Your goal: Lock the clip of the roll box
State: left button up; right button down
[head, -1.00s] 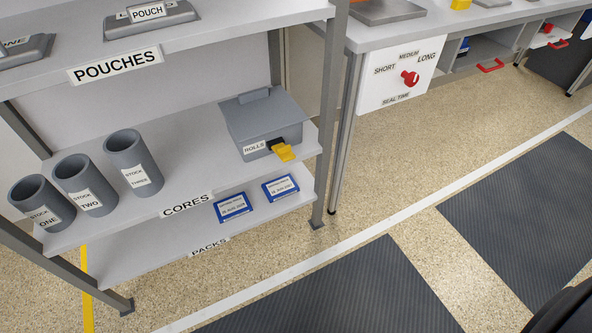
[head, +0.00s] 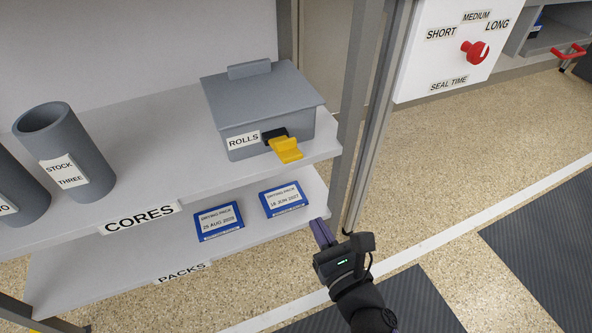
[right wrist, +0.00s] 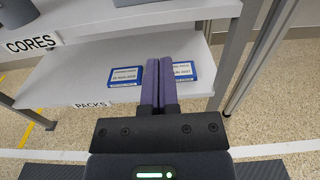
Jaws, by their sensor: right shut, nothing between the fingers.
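The grey roll box (head: 265,103) labelled ROLLS stands on the CORES shelf, near its right end, with its lid down. Its yellow clip (head: 286,149) sticks out from a black mount on the front face and slopes outward and down. My right gripper (head: 322,233) is below and to the right of the box, in front of the lower shelf and apart from the clip. In the right wrist view its two purple fingers (right wrist: 159,82) are pressed together with nothing between them. My left gripper is not in view.
Blue drying packs (head: 219,221) lie on the lower PACKS shelf (head: 120,250). A grey STOCK THREE tube (head: 70,150) stands left of the box. A shelf post (head: 355,110) rises just right of the box. The floor in front is open.

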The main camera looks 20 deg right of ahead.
aim_at(284, 143)
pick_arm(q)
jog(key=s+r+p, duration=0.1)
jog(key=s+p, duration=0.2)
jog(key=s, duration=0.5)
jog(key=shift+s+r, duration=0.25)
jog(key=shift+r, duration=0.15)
pick_arm(e)
jog(key=w+r, duration=0.3)
jog(key=w, duration=0.7)
jog(key=shift+w+a+r, duration=0.2)
jog(key=shift+w+r, duration=0.1)
